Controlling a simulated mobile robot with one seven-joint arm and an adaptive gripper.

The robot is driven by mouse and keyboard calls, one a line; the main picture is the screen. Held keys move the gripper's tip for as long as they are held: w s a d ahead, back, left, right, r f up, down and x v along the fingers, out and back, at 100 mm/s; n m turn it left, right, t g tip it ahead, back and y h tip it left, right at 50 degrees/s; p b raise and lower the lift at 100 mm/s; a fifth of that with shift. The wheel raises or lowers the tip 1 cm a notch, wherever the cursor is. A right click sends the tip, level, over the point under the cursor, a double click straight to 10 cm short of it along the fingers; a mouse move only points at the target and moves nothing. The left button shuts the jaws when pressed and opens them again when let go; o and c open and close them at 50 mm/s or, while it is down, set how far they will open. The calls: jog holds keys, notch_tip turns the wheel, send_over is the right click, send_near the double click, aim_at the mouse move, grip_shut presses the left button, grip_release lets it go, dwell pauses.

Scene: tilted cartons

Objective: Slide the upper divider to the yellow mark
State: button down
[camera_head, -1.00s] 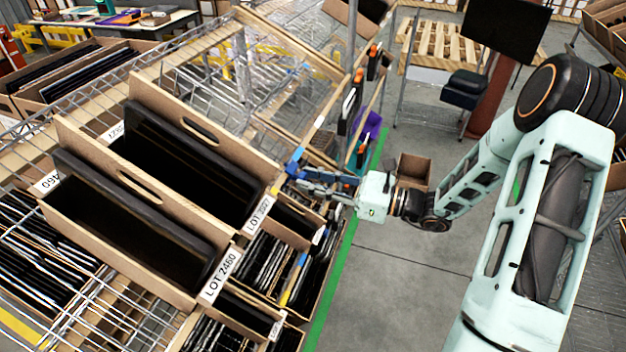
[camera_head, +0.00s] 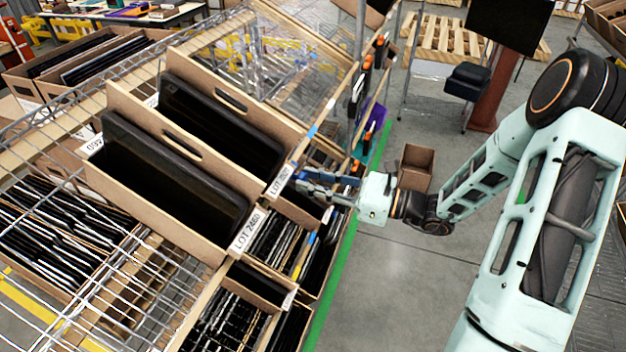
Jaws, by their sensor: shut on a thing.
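My gripper (camera_head: 303,183) is at the front edge of the upper tilted shelf, beside the front corner of a carton labelled LOT. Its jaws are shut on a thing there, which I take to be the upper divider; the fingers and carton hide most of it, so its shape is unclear. A small blue mark (camera_head: 312,131) shows on the shelf's front edge, beyond my gripper. A yellow strip (camera_head: 301,262) shows lower down by the lower cartons; I cannot tell whether it is the yellow mark.
An open carton labelled LOT 2460 (camera_head: 246,233) and another behind it hold dark panels close to my gripper. Lower cartons (camera_head: 270,284) are below. A metal post (camera_head: 359,60) stands beyond. Open floor (camera_head: 385,275) lies right of the green line.

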jog(key=shift+s+a, duration=0.1)
jog(key=shift+s, duration=0.1)
jog(key=c, duration=1.6)
grip_release()
jog(key=shift+s, duration=0.1)
jog(key=v, duration=1.2)
